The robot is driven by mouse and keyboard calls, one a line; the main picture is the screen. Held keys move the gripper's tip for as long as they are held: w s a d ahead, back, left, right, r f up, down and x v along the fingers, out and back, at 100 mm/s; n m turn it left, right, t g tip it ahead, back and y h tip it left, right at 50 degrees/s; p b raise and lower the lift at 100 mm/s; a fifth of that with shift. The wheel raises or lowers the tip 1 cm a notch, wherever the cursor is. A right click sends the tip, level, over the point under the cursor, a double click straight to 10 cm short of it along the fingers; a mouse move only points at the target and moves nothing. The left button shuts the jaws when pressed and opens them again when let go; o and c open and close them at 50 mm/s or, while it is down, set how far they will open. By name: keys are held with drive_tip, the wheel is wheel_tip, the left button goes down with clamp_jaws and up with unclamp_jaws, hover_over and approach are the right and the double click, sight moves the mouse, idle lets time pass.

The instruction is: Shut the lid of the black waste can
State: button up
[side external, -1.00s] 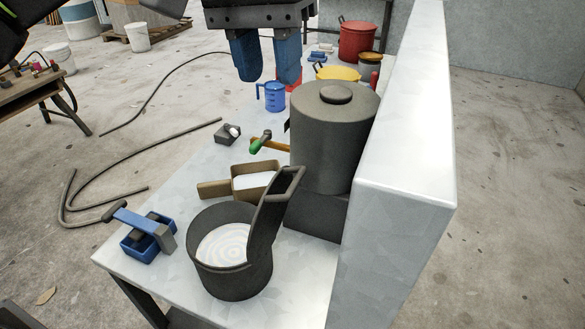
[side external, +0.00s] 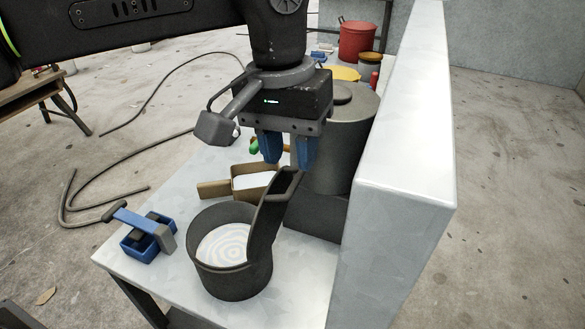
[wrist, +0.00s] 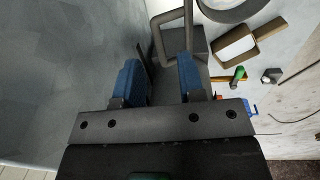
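The black waste can (side external: 232,280) stands on the near part of the pale bench, with a white ringed inside showing. Its black lid (side external: 267,218) stands up steeply on the can's right side, with a loop handle at its top. My gripper (side external: 288,163) is over the bench, pointing down, just above and behind the lid's top; its blue fingers are apart with nothing between them. In the wrist view my gripper (wrist: 160,66) also shows its fingers spread, with the lid's handle loop (wrist: 158,42) just beyond them. The can's rim (wrist: 228,18) is cut off at the top edge there.
A tall dark lidded pot (side external: 338,150) stands behind, close to the grey wall (side external: 405,130) along the right. A brown-handled scoop (side external: 250,182) lies behind the can. A blue-and-grey tool (side external: 147,238) lies left of it. A dark block (side external: 318,217) is right of the lid.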

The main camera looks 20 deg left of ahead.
sight(294, 182)
drive_tip(key=shift+d+f, duration=0.2)
drive_tip(key=shift+f, duration=1.65)
drive_tip(key=shift+c, duration=0.4)
clamp_jaws()
